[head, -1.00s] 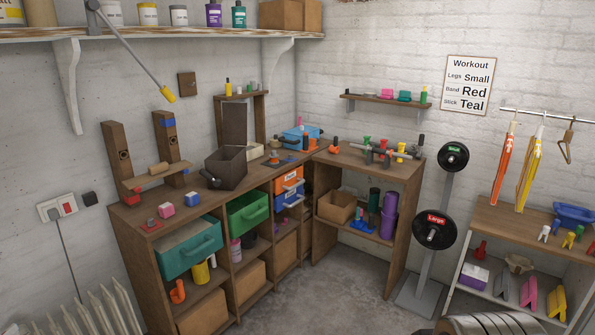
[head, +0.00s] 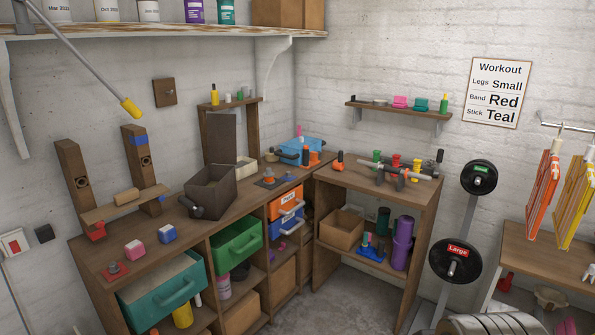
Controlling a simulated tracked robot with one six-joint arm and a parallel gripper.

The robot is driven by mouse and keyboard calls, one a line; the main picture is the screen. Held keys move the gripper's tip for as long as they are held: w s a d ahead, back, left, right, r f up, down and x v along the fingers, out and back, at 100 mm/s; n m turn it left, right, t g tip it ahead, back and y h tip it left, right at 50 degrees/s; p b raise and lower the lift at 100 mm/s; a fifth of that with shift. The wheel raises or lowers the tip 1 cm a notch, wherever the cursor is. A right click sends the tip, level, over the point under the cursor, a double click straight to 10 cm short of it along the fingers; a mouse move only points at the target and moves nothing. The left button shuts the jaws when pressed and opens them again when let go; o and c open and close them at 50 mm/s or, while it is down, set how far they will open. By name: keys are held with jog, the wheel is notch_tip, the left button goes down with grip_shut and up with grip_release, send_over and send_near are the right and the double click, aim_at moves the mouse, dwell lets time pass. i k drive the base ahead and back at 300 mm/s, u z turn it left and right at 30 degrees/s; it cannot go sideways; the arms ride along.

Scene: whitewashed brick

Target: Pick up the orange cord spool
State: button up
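I cannot clearly make out the orange cord spool. One small orange object (head: 338,162) stands at the left end of the right-hand workbench. Another orange piece (head: 314,158) sits in the corner beside the blue box (head: 296,148). A third small orange item (head: 270,174) rests on a dark base on the left workbench. All are too small to identify surely.
The left workbench (head: 122,246) carries a dark open bin (head: 209,190) and pink and blue blocks. The right workbench (head: 398,187) holds bars with coloured clamps. A weight stand with black plates (head: 456,259) is right of it. Grey floor (head: 352,290) is open between them.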

aim_at(269, 180)
jog(key=i, duration=3.1)
jog(key=u, duration=2.7)
